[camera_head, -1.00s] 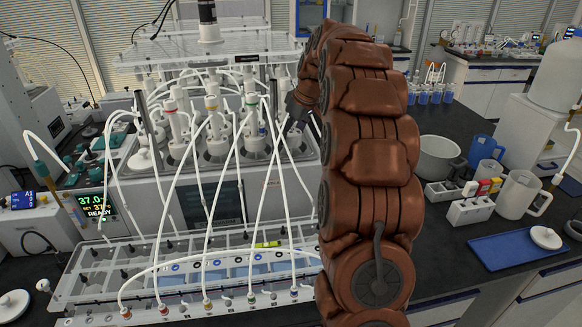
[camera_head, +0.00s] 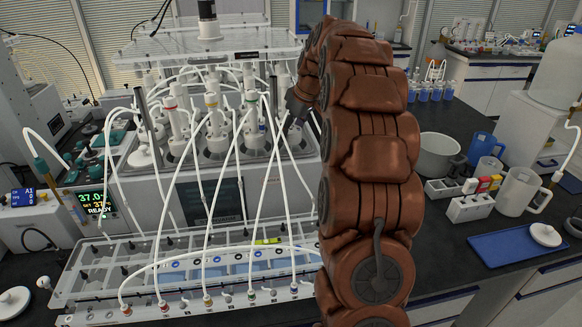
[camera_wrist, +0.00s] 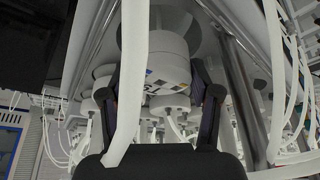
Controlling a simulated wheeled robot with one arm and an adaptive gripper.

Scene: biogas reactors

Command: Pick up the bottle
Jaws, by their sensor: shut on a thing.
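In the wrist view my gripper (camera_wrist: 158,95) has its two dark fingers on either side of a white cylindrical body (camera_wrist: 168,62) with a small marked label, which looks like the top of a bottle. The fingers are closed on it. A white tube crosses in front of the left finger and hides part of the grasp. In the head view my gripper (camera_head: 297,104) is at the right end of the row of reactor bottles, mostly hidden behind my arm. Other white-topped bottles (camera_head: 213,118) with coloured rings stand in the water bath.
White tubes (camera_head: 205,215) loop from the bottle tops to a clear tray (camera_head: 110,262) in front, close to my arm. A clear plate (camera_head: 150,54) hangs above the bath. To the right are a grey pot (camera_head: 438,160), a white jug (camera_head: 517,193) and a blue tray (camera_head: 500,253).

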